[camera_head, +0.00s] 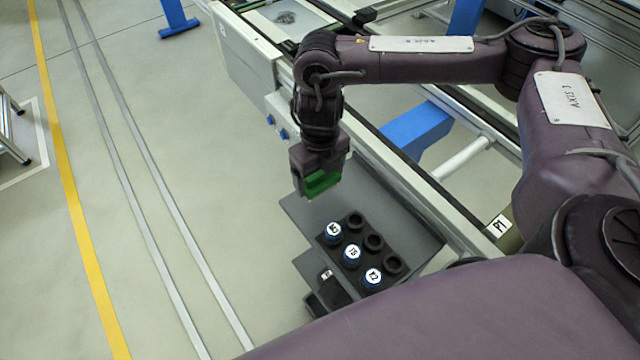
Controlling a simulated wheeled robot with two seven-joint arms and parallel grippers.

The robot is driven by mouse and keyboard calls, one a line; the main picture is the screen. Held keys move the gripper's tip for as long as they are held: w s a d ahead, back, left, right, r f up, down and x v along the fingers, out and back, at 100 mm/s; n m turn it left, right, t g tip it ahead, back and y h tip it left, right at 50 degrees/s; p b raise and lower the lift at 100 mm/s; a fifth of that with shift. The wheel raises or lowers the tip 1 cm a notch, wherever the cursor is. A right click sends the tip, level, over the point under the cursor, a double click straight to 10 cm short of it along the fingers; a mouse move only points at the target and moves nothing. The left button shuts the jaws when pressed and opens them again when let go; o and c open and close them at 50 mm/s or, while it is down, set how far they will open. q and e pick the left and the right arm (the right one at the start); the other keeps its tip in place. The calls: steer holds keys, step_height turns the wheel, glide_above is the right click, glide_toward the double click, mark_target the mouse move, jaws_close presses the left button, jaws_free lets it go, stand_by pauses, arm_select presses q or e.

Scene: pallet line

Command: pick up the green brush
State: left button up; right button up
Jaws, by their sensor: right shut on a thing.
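The green brush (319,185) is between the jaws of my right gripper (318,182). Only a green part of it shows; the rest is hidden by the jaws. My right gripper is shut on it and hangs over the far left part of a grey shelf (300,213). I cannot tell how far the brush is above the shelf. My left gripper is not in view.
On the shelf, a black holder (374,242) has several round sockets, three filled with blue-sided, white-topped pieces labelled N3, T5 and T2 (372,277). The conveyor frame (400,188) runs behind.

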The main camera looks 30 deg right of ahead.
mark_target(320, 173)
step_height(320, 173, up, 16)
steer(key=p, duration=0.2)
steer(key=shift+f+p, duration=0.25)
steer(key=shift+p, duration=0.1)
steer(key=o, duration=0.4)
steer(key=shift+c, duration=1.4)
steer(key=shift+s, duration=0.1)
